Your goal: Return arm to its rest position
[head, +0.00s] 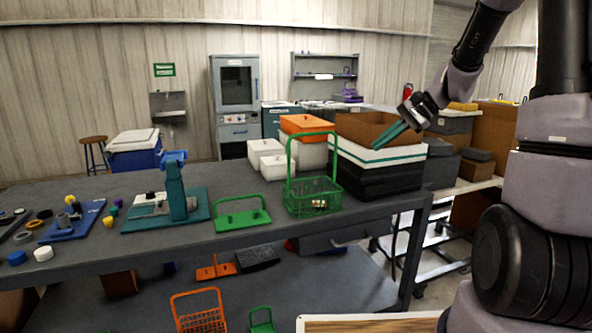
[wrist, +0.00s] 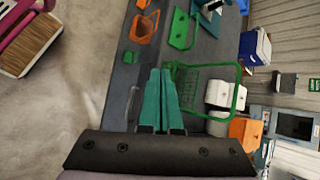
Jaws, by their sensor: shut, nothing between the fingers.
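My gripper (head: 391,134) has teal fingers that are shut with nothing between them. In the head view it is raised at the right, in front of an open brown box, beyond the right part of the dark table (head: 260,235). In the wrist view the gripper (wrist: 160,75) points over the table edge, its fingers together. A green wire basket (head: 313,190) with a tall handle stands on the table, left of the gripper, and holds something small. It also shows in the wrist view (wrist: 212,70). The gripper looks apart from the basket.
Near the gripper are the brown open box (head: 362,127) and a black and white crate (head: 375,172). White tanks (head: 265,151) and an orange-lidded tank (head: 308,124) stand at the back. A green holder (head: 242,218) and teal press (head: 175,195) are further left. Open floor lies beyond the table.

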